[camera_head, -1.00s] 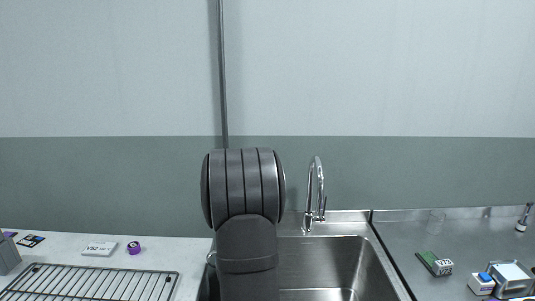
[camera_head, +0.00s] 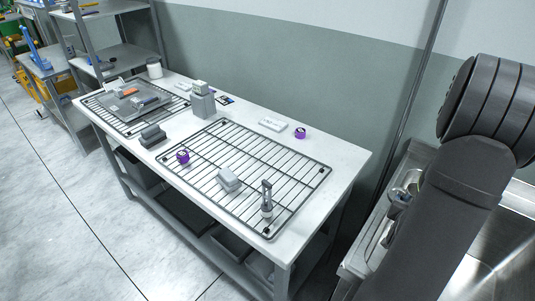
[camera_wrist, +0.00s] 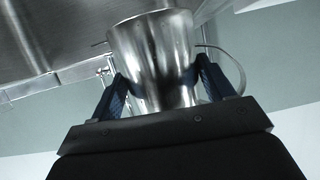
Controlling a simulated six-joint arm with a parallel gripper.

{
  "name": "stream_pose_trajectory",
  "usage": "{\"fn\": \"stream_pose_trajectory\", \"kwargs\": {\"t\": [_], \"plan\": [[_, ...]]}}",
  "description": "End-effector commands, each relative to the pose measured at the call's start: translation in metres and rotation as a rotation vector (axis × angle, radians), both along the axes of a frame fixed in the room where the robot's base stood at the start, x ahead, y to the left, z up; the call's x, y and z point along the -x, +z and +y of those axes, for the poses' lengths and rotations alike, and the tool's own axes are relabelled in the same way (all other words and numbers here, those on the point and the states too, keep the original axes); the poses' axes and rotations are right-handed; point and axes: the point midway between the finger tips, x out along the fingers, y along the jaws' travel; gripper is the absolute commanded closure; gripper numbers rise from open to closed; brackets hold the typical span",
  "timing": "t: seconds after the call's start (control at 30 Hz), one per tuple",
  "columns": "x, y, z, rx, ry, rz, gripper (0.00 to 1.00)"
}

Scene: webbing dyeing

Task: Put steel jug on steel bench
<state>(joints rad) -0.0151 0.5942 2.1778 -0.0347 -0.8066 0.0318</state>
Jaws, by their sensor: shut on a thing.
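The steel jug (camera_wrist: 152,50) is a shiny metal vessel with a thin curved handle at its right in the wrist view. My gripper (camera_wrist: 160,70) is shut on it, with a dark blue finger against each side. In the head view my arm stands at the right and covers much of the steel bench with its sink (camera_head: 519,191). Small shiny metal shapes show beside my arm there, but I cannot tell whether they are the jug. A steel surface (camera_wrist: 60,35) fills the upper left of the wrist view, apart from the jug as far as I can tell.
A white table (camera_head: 335,165) stands left of the sink. It carries a wire rack (camera_head: 290,167), a grey block (camera_head: 228,180), a small upright tool (camera_head: 267,198), purple rolls (camera_head: 300,133) and a second rack with a tray (camera_head: 130,100). Open floor (camera_head: 50,200) lies in front.

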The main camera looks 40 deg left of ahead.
Motion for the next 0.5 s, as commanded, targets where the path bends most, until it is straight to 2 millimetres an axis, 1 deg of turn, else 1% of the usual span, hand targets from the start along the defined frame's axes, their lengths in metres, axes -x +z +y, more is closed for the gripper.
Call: {"fn": "stream_pose_trajectory", "kwargs": {"t": [0.17,0.33,0.5], "plan": [[-0.009,0.018,0.042,0.001,0.134,-0.007,0.58],[-0.012,0.039,0.098,0.003,0.314,-0.008,0.58],[-0.005,0.059,0.156,0.003,0.505,-0.008,0.58]]}}
